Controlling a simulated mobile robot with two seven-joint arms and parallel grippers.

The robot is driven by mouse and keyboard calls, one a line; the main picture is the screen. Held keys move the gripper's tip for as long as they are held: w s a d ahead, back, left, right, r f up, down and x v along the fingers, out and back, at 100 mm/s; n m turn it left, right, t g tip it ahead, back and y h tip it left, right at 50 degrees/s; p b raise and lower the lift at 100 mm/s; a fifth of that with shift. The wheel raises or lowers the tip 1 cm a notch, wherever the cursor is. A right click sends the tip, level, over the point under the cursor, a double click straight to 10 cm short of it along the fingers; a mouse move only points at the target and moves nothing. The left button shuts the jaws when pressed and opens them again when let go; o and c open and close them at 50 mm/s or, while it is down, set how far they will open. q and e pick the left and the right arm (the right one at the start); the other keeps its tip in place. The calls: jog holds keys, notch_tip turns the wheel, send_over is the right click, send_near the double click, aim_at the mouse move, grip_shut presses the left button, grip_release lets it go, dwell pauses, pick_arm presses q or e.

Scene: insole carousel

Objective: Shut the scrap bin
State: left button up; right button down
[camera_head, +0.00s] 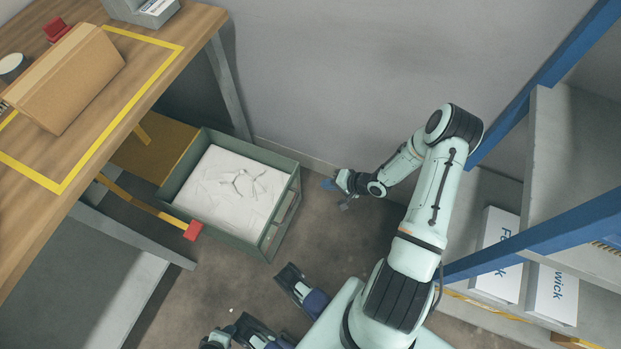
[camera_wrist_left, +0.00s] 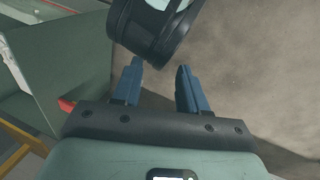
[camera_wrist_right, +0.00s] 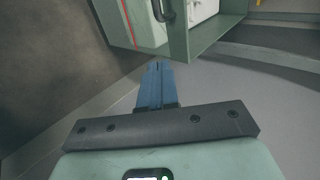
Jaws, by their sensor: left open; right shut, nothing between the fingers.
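The scrap bin (camera_head: 282,212) is a green-grey open box pulled out from beside the workbench, with white crumpled scrap (camera_head: 235,190) inside. In the right wrist view the bin (camera_wrist_right: 205,35) is at the top, with a dark handle on its face. My right gripper (camera_head: 328,184) is shut and empty, to the right of the bin near the wall, apart from it in the head view. My left gripper (camera_wrist_left: 160,75) is open and empty in its wrist view, with green panelling of the bin (camera_wrist_left: 65,65) at left.
The workbench (camera_head: 165,85) stands at left, carrying a cardboard box (camera_head: 75,80). A yellow bar with a red end (camera_head: 193,230) sticks out beside the bin. Shelving with blue posts (camera_head: 545,80) and white boxes (camera_head: 497,255) is at right. Floor (camera_head: 335,240) right of the bin is clear.

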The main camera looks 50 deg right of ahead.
aim_at(292, 181)
jog(key=b+x, duration=0.1)
jog(key=x, duration=0.3)
jog(key=r+b+x, duration=0.1)
jog(key=b+x, duration=0.1)
jog(key=x, duration=0.1)
jog(key=w+b+x, duration=0.1)
jog(key=x, duration=0.3)
jog(key=shift+w+a, duration=0.35)
jog(key=shift+w+a+b, duration=0.15)
jog(key=shift+w+b, duration=0.15)
jog(key=shift+w, duration=0.2)
pick_arm(q)
jog(key=w+a+f+y, duration=0.1)
jog(key=w+a+f, duration=0.1)
jog(key=f, duration=0.4)
jog(key=shift+w+a+f+n+t, duration=0.2)
jog(key=shift+w+a+n+t, duration=0.1)
jog(key=shift+a, duration=0.4)
pick_arm(e)
jog(key=shift+w, duration=0.1)
